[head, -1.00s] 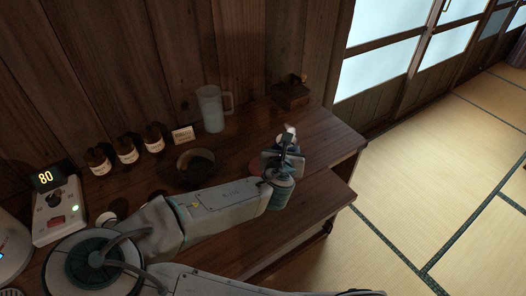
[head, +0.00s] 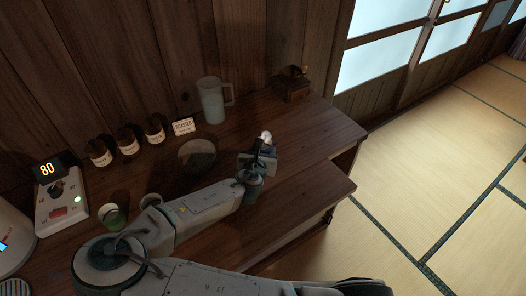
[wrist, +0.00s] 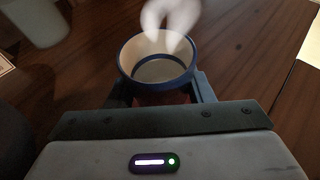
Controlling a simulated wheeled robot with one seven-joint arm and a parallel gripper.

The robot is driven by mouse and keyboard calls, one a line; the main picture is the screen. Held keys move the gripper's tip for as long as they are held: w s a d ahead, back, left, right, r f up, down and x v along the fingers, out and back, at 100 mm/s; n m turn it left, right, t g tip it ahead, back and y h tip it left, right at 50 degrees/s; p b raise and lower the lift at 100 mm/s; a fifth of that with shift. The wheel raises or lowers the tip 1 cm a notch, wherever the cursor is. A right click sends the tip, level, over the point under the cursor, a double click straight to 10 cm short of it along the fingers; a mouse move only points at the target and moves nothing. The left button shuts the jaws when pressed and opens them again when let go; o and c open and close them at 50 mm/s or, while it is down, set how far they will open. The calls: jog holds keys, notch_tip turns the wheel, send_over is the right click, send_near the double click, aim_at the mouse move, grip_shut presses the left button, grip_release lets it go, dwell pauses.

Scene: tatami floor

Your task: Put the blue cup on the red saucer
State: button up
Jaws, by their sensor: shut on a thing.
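My gripper (wrist: 162,88) is shut on the blue cup (wrist: 158,86), with one finger on each side of it. The cup is upright, with a blue rim and a pale inside. In the head view my gripper (head: 262,150) is over the right part of the wooden counter and largely hides the cup. A blurred white shape rises above the cup in both views. The red saucer is not clearly seen; only a faint reddish patch shows below the cup in the wrist view. I cannot tell whether the cup touches anything below.
A dark round bowl (head: 197,154) is left of my gripper. A translucent pitcher (head: 211,104), a small sign (head: 184,127), several brown jars (head: 127,142) and a wooden box (head: 291,88) stand behind. A green cup (head: 112,217) is near my arm.

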jog(key=shift+f, duration=0.15)
jog(key=o, duration=1.2)
jog(key=shift+c, duration=0.2)
jog(key=shift+r, duration=0.2)
jog(key=v, duration=1.2)
